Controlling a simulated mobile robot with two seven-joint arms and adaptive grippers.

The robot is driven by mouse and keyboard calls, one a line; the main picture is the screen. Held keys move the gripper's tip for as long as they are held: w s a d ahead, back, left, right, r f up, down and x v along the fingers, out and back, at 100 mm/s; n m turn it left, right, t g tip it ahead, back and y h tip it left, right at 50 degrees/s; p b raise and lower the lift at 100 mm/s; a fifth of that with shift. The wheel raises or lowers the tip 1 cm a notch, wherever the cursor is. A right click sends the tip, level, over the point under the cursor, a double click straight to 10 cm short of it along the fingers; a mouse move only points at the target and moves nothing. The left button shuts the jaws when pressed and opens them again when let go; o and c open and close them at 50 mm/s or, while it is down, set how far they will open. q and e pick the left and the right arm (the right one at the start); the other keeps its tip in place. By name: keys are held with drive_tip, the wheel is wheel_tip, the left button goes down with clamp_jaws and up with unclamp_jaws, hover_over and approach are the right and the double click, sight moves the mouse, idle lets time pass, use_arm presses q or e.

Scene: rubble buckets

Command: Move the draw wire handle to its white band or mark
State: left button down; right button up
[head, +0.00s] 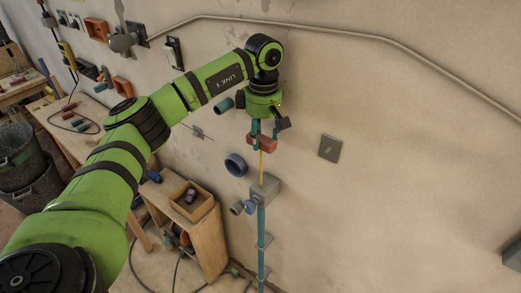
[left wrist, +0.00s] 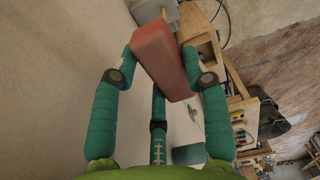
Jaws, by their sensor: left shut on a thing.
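A red block-shaped handle (head: 262,146) is held above a grey wall box (head: 266,187). A thin yellow wire (head: 262,168) runs straight down from the handle into the top of the box. My left gripper (head: 262,139) points down, with its teal fingers shut on the handle. In the left wrist view, the red handle (left wrist: 162,58) sits between the fingers of my left gripper (left wrist: 160,60). I cannot make out a white band or mark on the wire. My right gripper is not in view.
A teal pipe (head: 261,240) drops from the box along the wall. A blue ring (head: 235,165) and a square grey plate (head: 329,149) are on the wall nearby. A wooden cabinet with an open box (head: 191,198) stands left. The wall to the right is mostly clear.

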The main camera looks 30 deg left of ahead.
sight(263, 136)
use_arm(q)
wheel_tip(263, 136, up, 4)
drive_tip(key=shift+r+p, duration=0.1)
drive_tip(key=shift+p, duration=0.5)
drive_tip(key=c, duration=0.6)
unclamp_jaws()
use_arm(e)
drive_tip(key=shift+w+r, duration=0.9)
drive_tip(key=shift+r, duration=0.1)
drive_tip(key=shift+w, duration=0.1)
use_arm(q)
wheel_tip(263, 136, up, 12)
drive_tip(key=shift+r, duration=0.1)
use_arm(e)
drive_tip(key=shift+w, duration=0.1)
